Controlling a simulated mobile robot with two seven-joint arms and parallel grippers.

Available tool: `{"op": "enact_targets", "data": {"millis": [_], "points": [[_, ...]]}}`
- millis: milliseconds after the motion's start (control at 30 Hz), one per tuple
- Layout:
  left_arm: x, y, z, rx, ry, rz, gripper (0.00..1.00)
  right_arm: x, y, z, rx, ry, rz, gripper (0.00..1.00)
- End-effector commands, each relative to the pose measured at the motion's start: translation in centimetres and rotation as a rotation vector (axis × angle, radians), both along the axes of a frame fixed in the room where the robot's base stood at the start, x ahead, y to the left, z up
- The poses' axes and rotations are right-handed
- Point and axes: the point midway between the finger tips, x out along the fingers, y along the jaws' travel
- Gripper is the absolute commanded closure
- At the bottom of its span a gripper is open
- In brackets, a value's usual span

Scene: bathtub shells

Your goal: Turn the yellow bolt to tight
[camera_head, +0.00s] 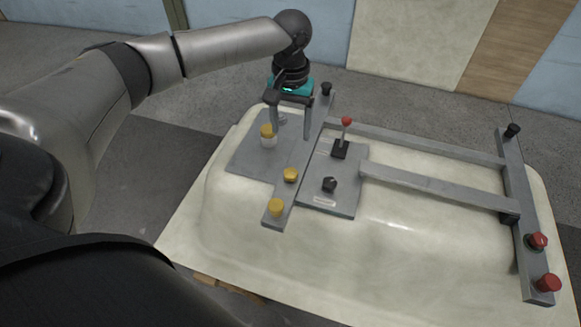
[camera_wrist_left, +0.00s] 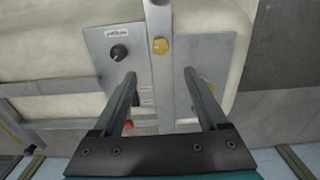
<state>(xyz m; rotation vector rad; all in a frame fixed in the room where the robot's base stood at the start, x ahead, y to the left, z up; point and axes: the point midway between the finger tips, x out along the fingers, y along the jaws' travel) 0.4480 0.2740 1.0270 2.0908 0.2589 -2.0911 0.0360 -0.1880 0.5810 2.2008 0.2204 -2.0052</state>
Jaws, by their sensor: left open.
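Three yellow bolt heads show in the head view. One yellow bolt (camera_head: 267,131) stands on a pale collar on the left grey plate, close to my left gripper's left finger. A second bolt (camera_head: 290,175) and a third bolt (camera_head: 275,208) sit on the long grey bar. In the left wrist view the middle bolt (camera_wrist_left: 160,46) lies beyond the gap between the fingertips, and another is largely hidden behind the right finger. My left gripper (camera_head: 290,136) points down over the bar, open with nothing between its fingers (camera_wrist_left: 159,74). My right gripper is out of view.
A plate right of the bar carries a red-tipped lever (camera_head: 346,122) and a black knob (camera_head: 330,185). Crossbars run to a right bar (camera_head: 522,210) with red knobs (camera_head: 547,283). All rest on a cream tub shell (camera_head: 400,245), whose front is clear.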

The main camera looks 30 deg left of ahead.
Motion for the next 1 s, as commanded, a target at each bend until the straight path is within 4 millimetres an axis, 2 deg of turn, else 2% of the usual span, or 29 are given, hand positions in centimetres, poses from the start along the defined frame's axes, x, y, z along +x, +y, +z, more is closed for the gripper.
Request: {"op": "enact_targets", "data": {"millis": [167, 700, 833, 1000], "points": [[0.0, 0.2, -1.3, -0.001, 0.003, 0.01, 0.24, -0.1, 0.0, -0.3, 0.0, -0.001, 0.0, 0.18], [0.0, 0.1, -12.4, 0.0, 0.002, 0.007, 0.24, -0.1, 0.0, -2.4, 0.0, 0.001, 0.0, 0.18], [0.0, 0.1, -14.0, 0.0, 0.002, 0.008, 0.24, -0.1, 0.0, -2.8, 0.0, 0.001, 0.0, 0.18], [0.0, 0.1, -15.0, -0.001, 0.001, 0.006, 0.24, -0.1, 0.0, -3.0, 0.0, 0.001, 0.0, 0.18]]}}
